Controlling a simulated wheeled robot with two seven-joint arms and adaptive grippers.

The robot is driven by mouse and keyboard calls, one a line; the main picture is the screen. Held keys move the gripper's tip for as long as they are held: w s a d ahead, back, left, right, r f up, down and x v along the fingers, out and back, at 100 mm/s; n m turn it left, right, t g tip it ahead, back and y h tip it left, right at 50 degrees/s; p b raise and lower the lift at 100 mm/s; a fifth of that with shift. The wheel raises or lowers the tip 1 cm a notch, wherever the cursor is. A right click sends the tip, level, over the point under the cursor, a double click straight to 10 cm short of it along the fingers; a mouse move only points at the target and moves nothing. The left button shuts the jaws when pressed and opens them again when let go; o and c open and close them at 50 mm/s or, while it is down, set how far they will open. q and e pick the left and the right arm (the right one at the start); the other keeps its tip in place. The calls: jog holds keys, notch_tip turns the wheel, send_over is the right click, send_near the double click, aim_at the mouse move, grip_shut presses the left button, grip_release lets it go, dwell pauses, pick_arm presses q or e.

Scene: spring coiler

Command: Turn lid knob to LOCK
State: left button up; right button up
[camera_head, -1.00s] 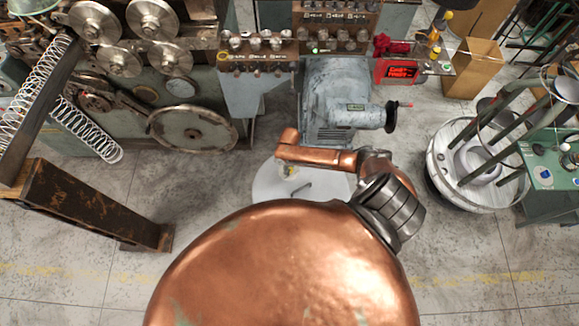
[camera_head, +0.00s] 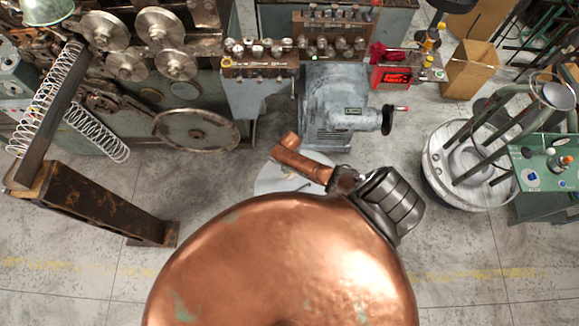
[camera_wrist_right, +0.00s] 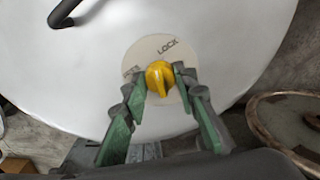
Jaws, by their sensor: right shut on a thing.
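The white round lid (camera_wrist_right: 235,50) fills most of the right wrist view, and part of it shows in the head view (camera_head: 272,180) below my right arm. The yellow knob (camera_wrist_right: 159,77) sits on a pale round label plate (camera_wrist_right: 152,50) on the lid. The word LOCK (camera_wrist_right: 167,46) is printed above and slightly right of the knob; other print at the plate's left is partly hidden. The knob's narrow end points down in the picture. My right gripper (camera_wrist_right: 160,78) is shut on the knob, one green finger on each side. My left gripper is not in view.
A black handle (camera_wrist_right: 66,14) curves up from the lid. In the head view, a grey machine (camera_head: 335,105) with a side crank stands behind the lid. A rusty beam stand (camera_head: 95,208) is at left, a round white-rimmed stand (camera_head: 437,165) at right.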

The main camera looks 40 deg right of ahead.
jog(key=m+p, duration=0.1)
jog(key=m, duration=0.4)
jog(key=shift+p, duration=0.3)
dwell(0.4)
jog(key=o, duration=1.2)
jog(key=shift+c, duration=0.2)
notch_tip(320, 180, up, 12)
jog(key=shift+d, duration=0.1)
